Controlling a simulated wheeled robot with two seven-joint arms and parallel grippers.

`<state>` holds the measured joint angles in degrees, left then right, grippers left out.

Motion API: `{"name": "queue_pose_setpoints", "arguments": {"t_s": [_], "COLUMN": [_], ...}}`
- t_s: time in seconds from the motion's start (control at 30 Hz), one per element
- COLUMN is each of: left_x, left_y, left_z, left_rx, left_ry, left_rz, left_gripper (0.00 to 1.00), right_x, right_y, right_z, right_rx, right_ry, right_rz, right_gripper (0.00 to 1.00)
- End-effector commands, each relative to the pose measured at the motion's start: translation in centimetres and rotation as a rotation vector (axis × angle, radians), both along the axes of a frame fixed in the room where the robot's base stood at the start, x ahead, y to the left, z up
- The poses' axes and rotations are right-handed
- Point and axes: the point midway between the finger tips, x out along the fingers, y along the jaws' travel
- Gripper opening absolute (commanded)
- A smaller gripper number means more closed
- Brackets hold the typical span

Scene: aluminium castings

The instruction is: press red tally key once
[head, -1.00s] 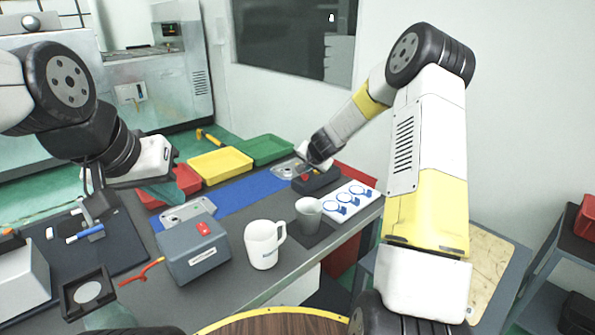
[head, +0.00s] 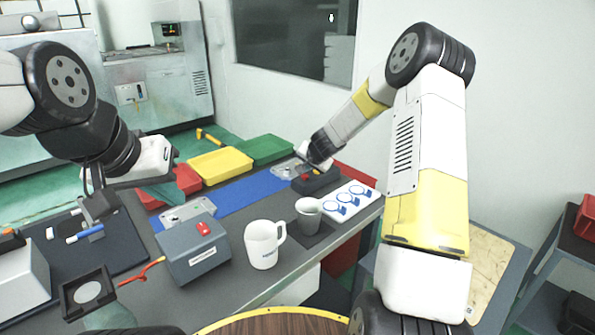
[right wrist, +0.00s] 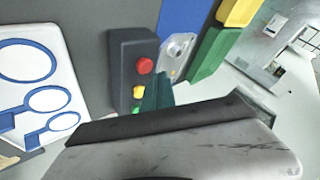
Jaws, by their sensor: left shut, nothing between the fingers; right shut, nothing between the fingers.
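A dark key box (head: 318,183) stands at the far right of the bench, and it also shows in the right wrist view (right wrist: 122,48). It carries a red key (right wrist: 145,66), a yellow key (right wrist: 139,92) and a green key partly hidden behind my gripper. My right gripper (right wrist: 158,90) is shut and empty, its teal fingertips close beside the red and yellow keys in that view; I cannot tell whether they touch the box. In the head view its fingers are small and partly hidden. My left gripper (head: 167,194) is shut and empty above the bench, near the red tray.
A grey box with a red button (head: 203,229), a white mug (head: 264,245) and a grey cup (head: 308,217) stand in front. A white board with blue rings (head: 350,201) lies right of the cup. Red, yellow (head: 220,166) and green (head: 264,149) trays line the back.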

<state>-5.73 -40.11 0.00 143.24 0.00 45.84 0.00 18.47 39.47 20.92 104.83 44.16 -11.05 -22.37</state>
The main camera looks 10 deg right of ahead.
Motion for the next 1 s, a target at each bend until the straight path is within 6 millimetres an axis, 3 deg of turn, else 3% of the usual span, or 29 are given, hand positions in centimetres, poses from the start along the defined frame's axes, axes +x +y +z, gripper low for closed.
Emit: {"name": "queue_pose_setpoints", "arguments": {"t_s": [1.0], "left_x": [0.0], "left_y": [0.0], "left_z": [0.0], "left_rx": [0.0], "left_ry": [0.0], "left_rz": [0.0], "left_gripper": [0.0], "right_x": [-0.02], "right_y": [0.04], "right_z": [-0.83], "right_rx": [0.0], "right_ry": [-0.001], "right_rz": [0.001], "right_gripper": [0.0]}}
